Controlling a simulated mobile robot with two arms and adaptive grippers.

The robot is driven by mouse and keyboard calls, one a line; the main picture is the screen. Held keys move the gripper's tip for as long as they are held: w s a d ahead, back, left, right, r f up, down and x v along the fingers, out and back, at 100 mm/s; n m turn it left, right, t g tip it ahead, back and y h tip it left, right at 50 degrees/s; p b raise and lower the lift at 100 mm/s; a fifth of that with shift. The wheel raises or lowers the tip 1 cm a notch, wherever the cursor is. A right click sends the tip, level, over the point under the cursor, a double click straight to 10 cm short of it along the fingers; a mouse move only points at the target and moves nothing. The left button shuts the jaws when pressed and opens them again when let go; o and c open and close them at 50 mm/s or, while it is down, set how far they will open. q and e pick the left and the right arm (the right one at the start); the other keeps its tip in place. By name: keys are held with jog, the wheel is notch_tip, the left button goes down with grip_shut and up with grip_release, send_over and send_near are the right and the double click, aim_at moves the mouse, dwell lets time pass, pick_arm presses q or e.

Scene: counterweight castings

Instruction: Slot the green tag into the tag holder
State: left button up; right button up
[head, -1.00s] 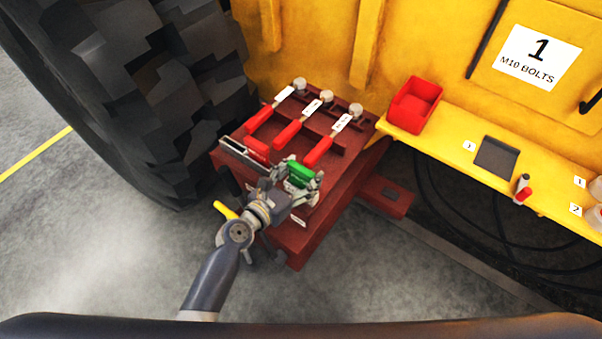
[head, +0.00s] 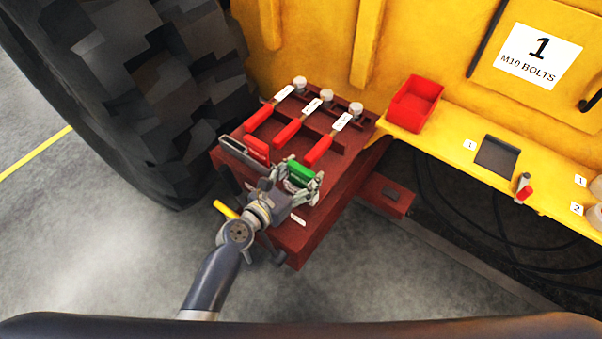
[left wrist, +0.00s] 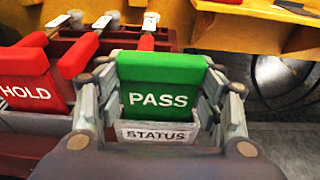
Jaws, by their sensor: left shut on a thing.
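The green tag (head: 300,173) is above the front part of the dark red casting. In the left wrist view the green tag (left wrist: 158,90) reads PASS and stands upright. My left gripper (head: 294,187) is shut on it, with its fingers (left wrist: 165,105) at the tag's two side edges. The tag holder (left wrist: 157,135), with a white STATUS plate, is right at the tag's lower edge. The plate covers the tag's bottom, so how deep the tag sits cannot be told. My right gripper is not in view.
A red HOLD tag (head: 257,149) stands in a grey rack (head: 231,147) just left of the gripper. Several red-handled parts (head: 288,133) lie behind on the casting (head: 330,195). A red bin (head: 415,103) is on the yellow ledge. A big tyre (head: 150,90) borders the left.

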pick_arm(q)
jog(key=shift+f, duration=0.1)
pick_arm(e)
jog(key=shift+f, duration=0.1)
pick_arm(q)
jog(key=o, duration=1.2)
jog(key=shift+c, duration=0.2)
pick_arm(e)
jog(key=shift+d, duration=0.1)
pick_arm(q)
jog(key=v, duration=1.2)
notch_tip(320, 180, up, 7)
jog(key=p, duration=0.7)
jog(key=shift+p, duration=0.3)
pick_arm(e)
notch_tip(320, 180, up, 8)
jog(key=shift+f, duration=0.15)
